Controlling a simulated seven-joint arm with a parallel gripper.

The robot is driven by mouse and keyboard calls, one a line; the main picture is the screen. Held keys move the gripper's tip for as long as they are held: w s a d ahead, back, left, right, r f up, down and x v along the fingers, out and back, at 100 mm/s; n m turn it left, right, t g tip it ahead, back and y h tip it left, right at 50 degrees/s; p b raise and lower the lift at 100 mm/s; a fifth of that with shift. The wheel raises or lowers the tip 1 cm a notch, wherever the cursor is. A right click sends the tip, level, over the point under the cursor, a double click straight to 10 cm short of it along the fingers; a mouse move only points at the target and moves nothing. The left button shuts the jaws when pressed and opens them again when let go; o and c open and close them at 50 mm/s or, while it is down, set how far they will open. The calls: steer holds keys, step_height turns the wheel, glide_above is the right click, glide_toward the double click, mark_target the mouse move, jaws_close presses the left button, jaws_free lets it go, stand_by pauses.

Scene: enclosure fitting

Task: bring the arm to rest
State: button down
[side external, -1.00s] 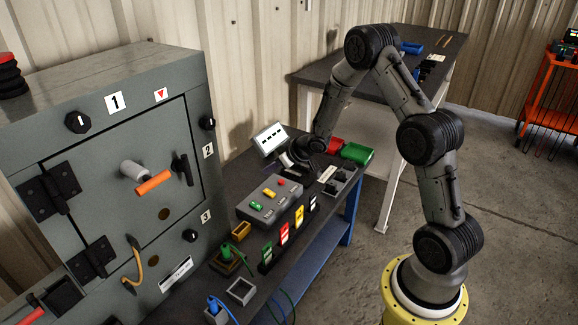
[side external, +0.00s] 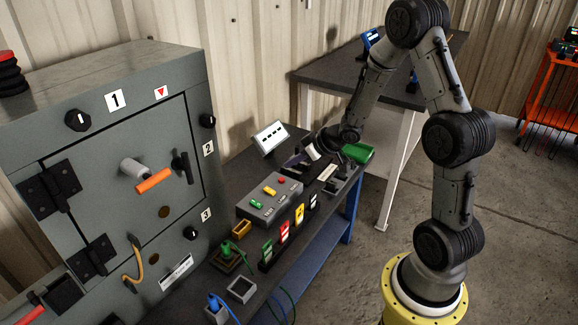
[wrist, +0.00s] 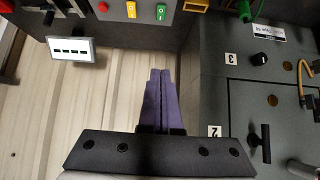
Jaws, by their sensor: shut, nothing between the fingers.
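My gripper (wrist: 160,75) is shut and empty, its two dark purple fingers side by side in the middle of the wrist view. In the side external view my gripper (side external: 298,160) is over the far part of the dark bench, partly hidden by my wrist. It is to the right of the tilted white display panel (side external: 270,138) and beyond the grey button box (side external: 270,200). The display panel also shows in the wrist view (wrist: 70,50), apart from the fingers.
A grey enclosure (side external: 120,75) with knobs, hinges and an orange handle (side external: 155,181) stands at left. Colored switches (side external: 284,232), a green block (side external: 358,153) and sockets crowd the bench. A second table (side external: 320,78) stands behind.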

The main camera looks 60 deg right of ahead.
steer(key=w+a+r+n+t, duration=0.1)
steer(key=a+r, duration=0.2)
steer(key=r, duration=0.4)
steer(key=w+a+r+n+t, duration=0.1)
steer(key=a+r+t, duration=0.1)
steer(key=a+r, duration=0.35)
steer(key=s+a+r+h, duration=0.2)
steer(key=s+r, duration=0.3)
steer(key=r, duration=0.6)
steer(key=s+a+f+m+g+y, duration=0.1)
steer(key=s+a+f+g, duration=0.2)
steer(key=s, duration=0.8)
steer(key=s+a+f+m+g+y, duration=0.1)
steer(key=s+a+f+g, duration=0.2)
steer(key=s, duration=0.8)
steer(key=shift+s+a+f, duration=0.15)
steer(key=shift+s, duration=0.25)
